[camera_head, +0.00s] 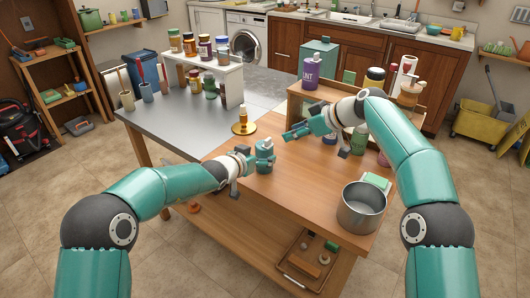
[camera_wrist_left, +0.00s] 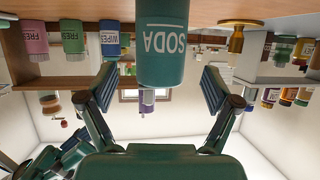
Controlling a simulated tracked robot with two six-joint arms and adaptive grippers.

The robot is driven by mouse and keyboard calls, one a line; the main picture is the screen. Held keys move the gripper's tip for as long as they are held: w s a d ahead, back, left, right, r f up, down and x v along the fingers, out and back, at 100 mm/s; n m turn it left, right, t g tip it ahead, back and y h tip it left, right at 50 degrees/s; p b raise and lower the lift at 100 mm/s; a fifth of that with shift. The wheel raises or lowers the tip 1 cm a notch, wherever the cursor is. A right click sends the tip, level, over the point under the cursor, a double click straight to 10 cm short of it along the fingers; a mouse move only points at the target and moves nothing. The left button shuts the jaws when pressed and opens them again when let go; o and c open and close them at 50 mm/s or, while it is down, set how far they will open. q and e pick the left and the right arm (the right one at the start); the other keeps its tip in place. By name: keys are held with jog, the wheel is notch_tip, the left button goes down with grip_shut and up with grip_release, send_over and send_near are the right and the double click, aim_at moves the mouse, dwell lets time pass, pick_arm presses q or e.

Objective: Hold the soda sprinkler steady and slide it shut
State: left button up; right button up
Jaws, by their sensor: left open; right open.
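The soda sprinkler (camera_head: 264,157) is a teal bottle standing upright near the left edge of the wooden table. In the left wrist view, which is upside down, the sprinkler (camera_wrist_left: 161,58) shows the label "SODA" and a pale spout at its top end. My left gripper (camera_head: 250,166) is at the left of the sprinkler. In the wrist view its two fingers (camera_wrist_left: 158,88) are spread wide on either side of the bottle, with gaps visible. My right gripper (camera_head: 289,135) is open and empty, above and to the right of the sprinkler. The state of the sprinkler's closure is too small to tell.
A metal pot (camera_head: 362,208) stands at the front right. A wooden shelf with a purple bottle (camera_head: 311,72) and others is at the back right. The table's middle is clear.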

aim_at(264, 152)
pick_arm(q)
jog(key=shift+x, duration=2.35)
jog(key=c, duration=1.4)
jog(key=shift+o, duration=0.2)
jog(key=o, duration=0.7)
jog(key=c, duration=0.5)
